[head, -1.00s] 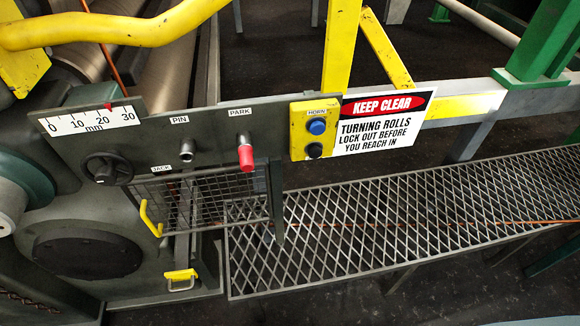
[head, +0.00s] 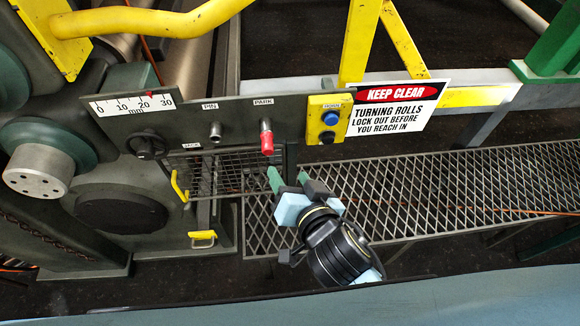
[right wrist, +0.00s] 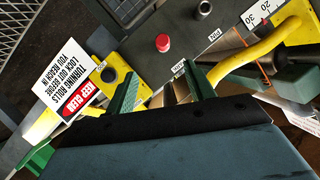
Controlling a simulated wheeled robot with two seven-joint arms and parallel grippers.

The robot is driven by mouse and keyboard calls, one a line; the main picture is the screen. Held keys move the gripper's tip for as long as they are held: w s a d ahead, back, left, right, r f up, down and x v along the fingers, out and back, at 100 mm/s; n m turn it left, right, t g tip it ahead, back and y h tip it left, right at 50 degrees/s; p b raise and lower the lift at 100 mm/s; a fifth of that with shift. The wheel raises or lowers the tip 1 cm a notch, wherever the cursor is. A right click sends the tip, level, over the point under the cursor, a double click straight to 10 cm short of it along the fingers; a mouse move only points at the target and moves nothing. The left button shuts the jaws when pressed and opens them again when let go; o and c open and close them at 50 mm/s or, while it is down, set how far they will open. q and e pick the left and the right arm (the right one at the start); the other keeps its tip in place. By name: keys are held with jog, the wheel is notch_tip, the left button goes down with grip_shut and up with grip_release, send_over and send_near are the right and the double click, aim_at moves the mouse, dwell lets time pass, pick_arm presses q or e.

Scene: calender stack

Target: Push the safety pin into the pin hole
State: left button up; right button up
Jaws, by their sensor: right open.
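The safety pin (head: 266,140), with a red grip, sits in the socket under the PARK label on the dark panel. The pin hole (head: 216,131) is a grey metal sleeve under the PIN label, left of the safety pin, and looks empty. My right gripper (head: 289,180) is open and empty, below and slightly right of the safety pin, apart from it. In the right wrist view the red grip (right wrist: 163,43) shows beyond the spread green fingers (right wrist: 162,78), with the pin hole (right wrist: 204,9) near the top edge. My left gripper is not in view.
A yellow box with a blue button (head: 329,118) and a KEEP CLEAR sign (head: 396,106) stand right of the safety pin. A black knob (head: 149,145) and a wire guard with a yellow handle (head: 180,186) lie left and below. A mesh walkway (head: 450,190) extends right.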

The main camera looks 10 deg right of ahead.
aim_at(271, 146)
jog(key=x, duration=1.3)
jog(key=shift+w+a+r+p, duration=0.15)
jog(key=shift+r+p, duration=0.2)
jog(key=shift+p, duration=0.05)
jog(key=shift+c, duration=0.3)
grip_shut()
